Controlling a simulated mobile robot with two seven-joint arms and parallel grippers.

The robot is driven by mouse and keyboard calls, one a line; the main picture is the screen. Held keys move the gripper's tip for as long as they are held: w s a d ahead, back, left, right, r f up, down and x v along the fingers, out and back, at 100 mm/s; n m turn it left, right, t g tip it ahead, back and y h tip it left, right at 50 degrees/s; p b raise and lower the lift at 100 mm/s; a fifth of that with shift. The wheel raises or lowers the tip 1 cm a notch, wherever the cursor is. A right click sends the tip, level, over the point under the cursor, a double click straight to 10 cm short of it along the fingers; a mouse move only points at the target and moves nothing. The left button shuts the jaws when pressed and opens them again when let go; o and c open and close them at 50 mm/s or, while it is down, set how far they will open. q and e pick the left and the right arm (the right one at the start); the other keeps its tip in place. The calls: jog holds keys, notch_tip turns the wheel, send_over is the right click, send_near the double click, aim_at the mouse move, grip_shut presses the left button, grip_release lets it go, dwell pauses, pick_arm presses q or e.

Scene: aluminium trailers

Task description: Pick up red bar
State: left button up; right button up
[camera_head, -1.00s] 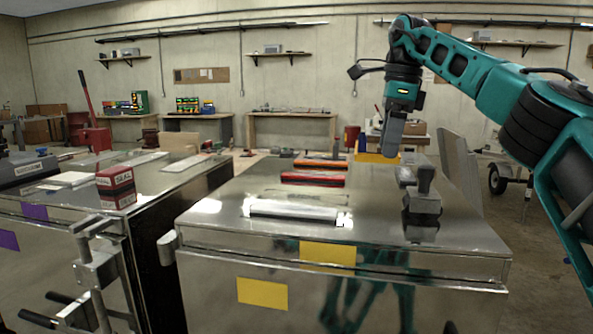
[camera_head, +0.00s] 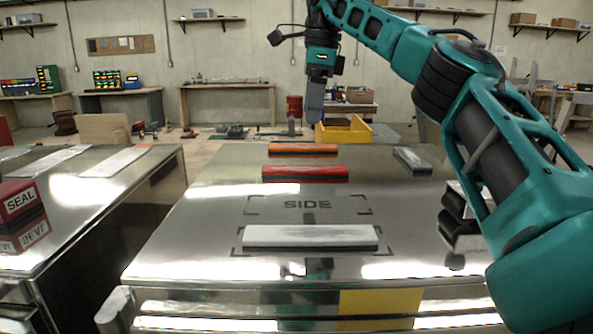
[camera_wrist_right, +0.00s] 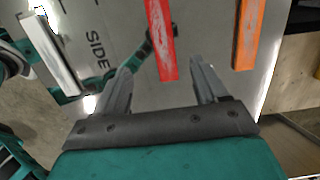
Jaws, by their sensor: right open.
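The red bar (camera_head: 305,173) lies flat on the shiny metal trailer top (camera_head: 215,215), between an orange bar farther back and a silver bar in front. In the right wrist view the red bar (camera_wrist_right: 161,40) lies ahead of my right gripper, its near end between the lines of the two fingers. My right gripper (camera_head: 314,108) hangs above the far part of the top, pointing down. In the right wrist view its fingers (camera_wrist_right: 163,85) are apart with nothing between them. My left gripper is not in view.
An orange bar (camera_head: 303,149) and a silver bar (camera_head: 311,236) lie on the same top. A dark block (camera_head: 412,160) is at the right, and a dark clamp-like object (camera_head: 456,222) is nearer. A yellow bin (camera_head: 345,130) stands behind. A red SEAL box (camera_head: 21,215) is on the left trailer.

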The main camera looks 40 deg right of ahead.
jog(key=b, duration=0.1)
send_over(306, 168)
jog(key=s, duration=0.1)
jog(key=f, duration=0.5)
jog(key=shift+d+f, duration=0.1)
jog(key=shift+d, duration=0.1)
jog(key=shift+w+a+f+b, duration=0.15)
jog(key=shift+f+b, duration=0.1)
jog(key=shift+f, duration=0.8)
jog(key=shift+w+d+f+b, duration=0.1)
jog(key=shift+w+f+b, duration=0.15)
jog(key=shift+f, duration=0.8)
jog(key=shift+w+a+f+b, duration=0.1)
jog(key=shift+f+b, duration=0.15)
jog(key=shift+f, duration=0.8)
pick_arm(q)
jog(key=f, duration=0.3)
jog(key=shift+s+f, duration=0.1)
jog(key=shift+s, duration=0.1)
pick_arm(e)
jog(key=shift+c, duration=1.3)
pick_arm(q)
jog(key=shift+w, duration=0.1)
pick_arm(e)
jog(key=c, duration=0.9)
